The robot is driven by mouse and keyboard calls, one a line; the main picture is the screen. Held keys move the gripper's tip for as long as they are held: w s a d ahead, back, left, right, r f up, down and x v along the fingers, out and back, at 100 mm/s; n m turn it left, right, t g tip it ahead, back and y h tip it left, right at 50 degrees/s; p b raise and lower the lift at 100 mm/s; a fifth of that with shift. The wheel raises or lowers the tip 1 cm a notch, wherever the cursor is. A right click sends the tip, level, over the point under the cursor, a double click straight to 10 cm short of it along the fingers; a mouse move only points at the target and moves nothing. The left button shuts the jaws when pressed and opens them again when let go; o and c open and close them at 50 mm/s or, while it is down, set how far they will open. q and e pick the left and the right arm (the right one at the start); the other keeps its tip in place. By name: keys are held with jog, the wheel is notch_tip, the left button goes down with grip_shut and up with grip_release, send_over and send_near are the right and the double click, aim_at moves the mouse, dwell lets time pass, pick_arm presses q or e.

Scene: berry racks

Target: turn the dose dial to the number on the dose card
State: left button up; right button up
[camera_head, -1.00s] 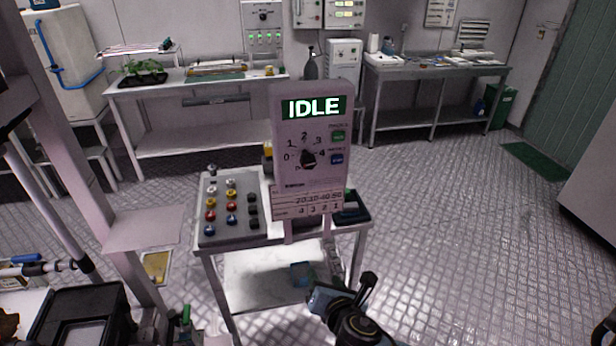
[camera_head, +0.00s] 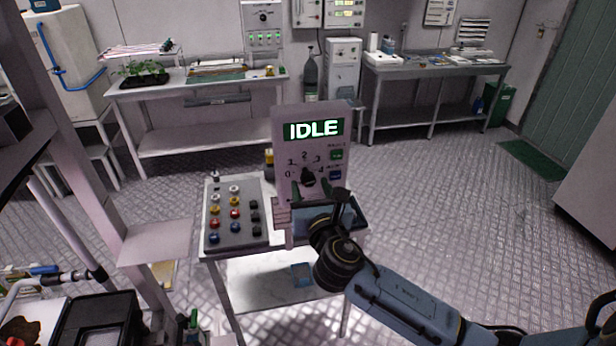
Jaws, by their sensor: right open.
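The dose dial (camera_head: 308,178) is a black knob on the upright pale panel (camera_head: 285,122), with numbers from 0 upward around it. Its pointer direction is too small to read surely. A green screen (camera_head: 313,130) above it reads IDLE. The dose card (camera_head: 283,214) is below the dial, mostly hidden behind my right gripper; its number cannot be read. My right gripper (camera_head: 336,198) is open and empty, just below and right of the dial, apparently not touching it. My left gripper is not in view.
A grey button board (camera_head: 244,190) with several coloured knobs lies on the cart left of the panel. Green and blue buttons (camera_head: 336,155) sit right of the dial. A pale shelf stand (camera_head: 155,240) rises at the left. The floor at right is clear.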

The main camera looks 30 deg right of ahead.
aim_at(309, 184)
jog(key=shift+x, duration=1.65)
jog(key=c, duration=1)
jog(key=shift+o, duration=0.2)
